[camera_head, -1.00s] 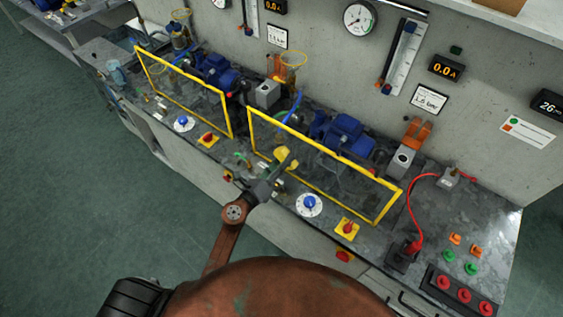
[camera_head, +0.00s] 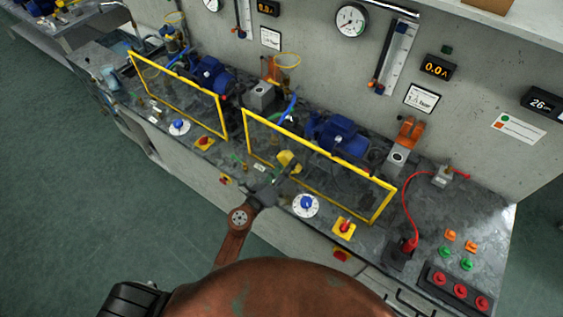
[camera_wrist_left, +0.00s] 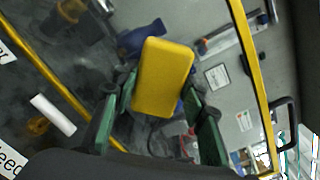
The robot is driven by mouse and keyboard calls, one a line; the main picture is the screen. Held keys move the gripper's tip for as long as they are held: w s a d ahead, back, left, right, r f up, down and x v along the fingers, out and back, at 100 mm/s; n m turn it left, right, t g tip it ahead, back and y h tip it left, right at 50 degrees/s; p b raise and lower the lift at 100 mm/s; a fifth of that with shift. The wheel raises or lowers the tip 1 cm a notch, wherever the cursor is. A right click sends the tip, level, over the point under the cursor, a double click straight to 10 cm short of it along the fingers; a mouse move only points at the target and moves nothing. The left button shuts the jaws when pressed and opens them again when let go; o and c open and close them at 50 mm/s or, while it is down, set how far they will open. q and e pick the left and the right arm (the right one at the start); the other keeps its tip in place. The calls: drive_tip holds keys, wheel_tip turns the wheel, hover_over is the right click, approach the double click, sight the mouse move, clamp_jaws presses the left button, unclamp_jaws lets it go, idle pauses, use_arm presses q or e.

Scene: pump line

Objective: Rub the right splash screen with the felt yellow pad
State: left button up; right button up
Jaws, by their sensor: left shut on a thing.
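The yellow felt pad (camera_head: 289,160) is between the fingers of my left gripper (camera_head: 281,177), which is shut on it. The pad also shows large in the left wrist view (camera_wrist_left: 163,77), between the green-faced fingers (camera_wrist_left: 155,118). The right splash screen (camera_head: 384,207) is a clear pane in a yellow frame, standing on the bench in front of a blue pump. The pad is in front of the left part of this screen. I cannot tell if it touches the pane. In the left wrist view the yellow frame (camera_wrist_left: 250,55) runs behind the pad. My right gripper is not in view.
The left splash screen (camera_head: 222,115) stands to the left. In front of the right screen are a blue-knobbed dial (camera_head: 306,205) and a red knob on a yellow plate (camera_head: 344,228). A red cable (camera_head: 404,205) and several buttons (camera_head: 460,290) lie to the right.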

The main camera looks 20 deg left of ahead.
sight(311, 168)
use_arm(q)
drive_tip(key=shift+s+d, duration=0.3)
drive_tip(key=shift+d, duration=0.7)
drive_tip(key=shift+s+d, duration=0.3)
drive_tip(key=shift+d, duration=0.65)
drive_tip(key=shift+s+d+p, duration=0.15)
drive_tip(key=shift+s+d, duration=0.1)
drive_tip(key=shift+d, duration=0.35)
drive_tip(key=shift+s+d+p, duration=0.1)
drive_tip(key=shift+s+d, duration=0.15)
drive_tip(key=shift+d, duration=0.4)
drive_tip(key=shift+s+d+p, duration=0.15)
drive_tip(key=shift+s+d, duration=0.1)
drive_tip(key=shift+d, duration=0.35)
